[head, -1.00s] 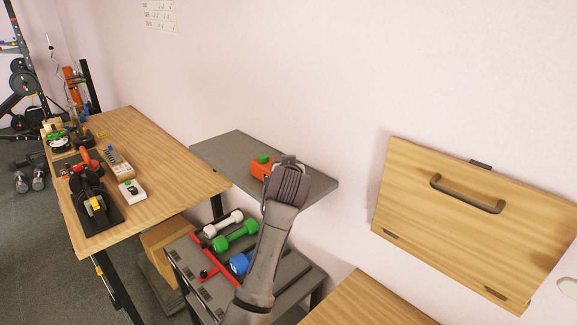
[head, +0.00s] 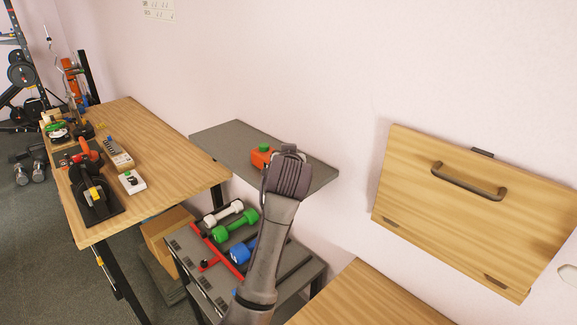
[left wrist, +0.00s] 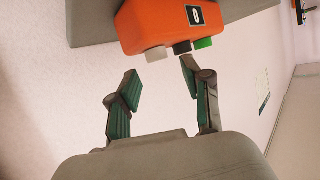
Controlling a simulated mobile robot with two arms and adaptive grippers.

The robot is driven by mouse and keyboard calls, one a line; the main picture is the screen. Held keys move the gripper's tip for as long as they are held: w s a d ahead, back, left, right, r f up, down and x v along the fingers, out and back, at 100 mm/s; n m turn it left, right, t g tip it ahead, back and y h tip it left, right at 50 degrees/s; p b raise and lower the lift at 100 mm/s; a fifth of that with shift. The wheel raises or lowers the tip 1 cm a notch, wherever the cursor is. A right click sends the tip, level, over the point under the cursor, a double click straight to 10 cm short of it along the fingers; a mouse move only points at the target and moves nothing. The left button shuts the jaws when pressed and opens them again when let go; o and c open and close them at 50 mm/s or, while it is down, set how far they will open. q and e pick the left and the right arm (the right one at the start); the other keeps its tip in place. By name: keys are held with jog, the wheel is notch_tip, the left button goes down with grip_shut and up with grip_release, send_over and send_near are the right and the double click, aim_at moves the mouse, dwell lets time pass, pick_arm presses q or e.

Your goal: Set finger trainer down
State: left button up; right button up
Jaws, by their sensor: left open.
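The orange finger trainer (head: 261,158), with a green key on top, rests on the grey wall shelf (head: 225,140). My left gripper (head: 273,165) is just beside it, and its hand hides part of the trainer and the fingertips in the head view. In the left wrist view the trainer (left wrist: 165,22) shows white, dark and green keys facing my open left gripper (left wrist: 160,76). The fingers are spread and empty; the right-hand fingertip is very close to the keys, and I cannot tell if it touches. My right gripper is not in view.
A wooden table (head: 145,125) at left holds several devices. Below the shelf, a dark rack (head: 215,285) holds white, green and blue dumbbells. A wooden panel with a handle (head: 468,187) is on the wall at right. The shelf is bare on both sides of the trainer.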

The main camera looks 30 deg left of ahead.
pick_arm(q)
jog(key=b+v, duration=0.1)
jog(key=v, duration=0.8)
jog(key=shift+b, duration=0.3)
